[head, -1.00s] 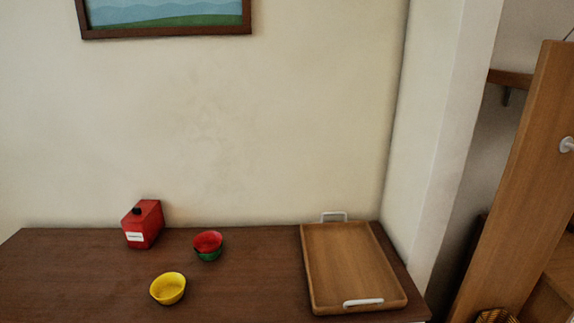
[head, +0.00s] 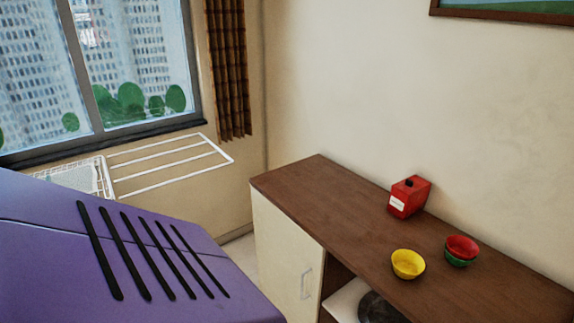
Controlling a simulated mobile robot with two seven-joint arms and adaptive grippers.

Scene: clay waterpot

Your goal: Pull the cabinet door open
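The cabinet (head: 345,205) has a dark brown wooden top and stands against the wall at the right. Its cream door (head: 285,250) is at the left end of the front and looks shut. A pale upright handle (head: 306,282) sits near the door's right edge. To the right of the door is an open compartment. Neither of my grippers shows in the head view, and nothing is seen touching the door or handle.
On the cabinet top stand a red box (head: 408,197), a yellow bowl (head: 408,264) and a red bowl (head: 462,247) stacked in a green one. A large purple slotted surface (head: 130,255) fills the lower left. A white rack (head: 170,165) is below the window.

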